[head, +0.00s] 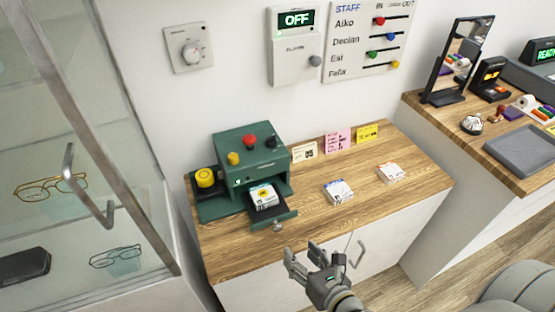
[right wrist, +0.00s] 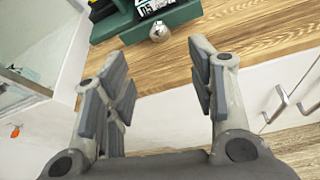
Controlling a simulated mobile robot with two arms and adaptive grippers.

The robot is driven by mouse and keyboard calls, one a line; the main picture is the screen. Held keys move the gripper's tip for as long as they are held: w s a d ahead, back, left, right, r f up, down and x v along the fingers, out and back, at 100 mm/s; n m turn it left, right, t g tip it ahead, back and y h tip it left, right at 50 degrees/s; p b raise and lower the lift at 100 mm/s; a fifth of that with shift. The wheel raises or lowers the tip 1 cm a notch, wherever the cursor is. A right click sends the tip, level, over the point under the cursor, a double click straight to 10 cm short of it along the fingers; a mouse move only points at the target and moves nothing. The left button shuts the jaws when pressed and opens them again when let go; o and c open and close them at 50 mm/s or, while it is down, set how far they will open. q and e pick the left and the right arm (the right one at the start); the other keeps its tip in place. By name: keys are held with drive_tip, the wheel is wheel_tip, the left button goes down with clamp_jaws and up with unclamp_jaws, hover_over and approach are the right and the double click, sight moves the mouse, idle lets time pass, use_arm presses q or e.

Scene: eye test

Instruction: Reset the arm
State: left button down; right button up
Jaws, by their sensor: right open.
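My right gripper (head: 314,254) is in the head view at the bottom, in front of the wooden counter's front edge. Its fingers are spread and point toward the counter. In the right wrist view the gripper (right wrist: 158,68) is open, with nothing between its fingers. The drawer knob (right wrist: 159,31) of the green machine shows beyond the fingertips, apart from them. My left gripper is not in view.
The green machine (head: 247,148) stands on the wooden counter (head: 330,227) with its drawer out, holding a card stack (head: 263,197). Two more stacks (head: 338,191) (head: 390,173) lie right. A glass cabinet (head: 85,130) stands left; a cupboard handle (head: 361,254) is right of my gripper.

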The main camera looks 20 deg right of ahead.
drive_tip(key=s+d+f+m+g+h, duration=0.1)
drive_tip(key=s+d+f+m+g, duration=0.15)
drive_tip(key=f+m, duration=0.45)
drive_tip(key=s+d+f+m+g, duration=0.1)
drive_tip(key=s+f+m+g, duration=0.15)
drive_tip(key=f, duration=0.85)
drive_tip(key=s+d+f+m+g+h, duration=0.1)
drive_tip(key=s+d+f+m, duration=0.1)
drive_tip(key=s+f+m, duration=0.45)
drive_tip(key=s+f+m+g, duration=0.6)
drive_tip(key=s+f+m, duration=1)
drive_tip(key=s+f, duration=0.1)
drive_tip(key=shift+s+a, duration=0.35)
drive_tip(key=shift+a, duration=0.1)
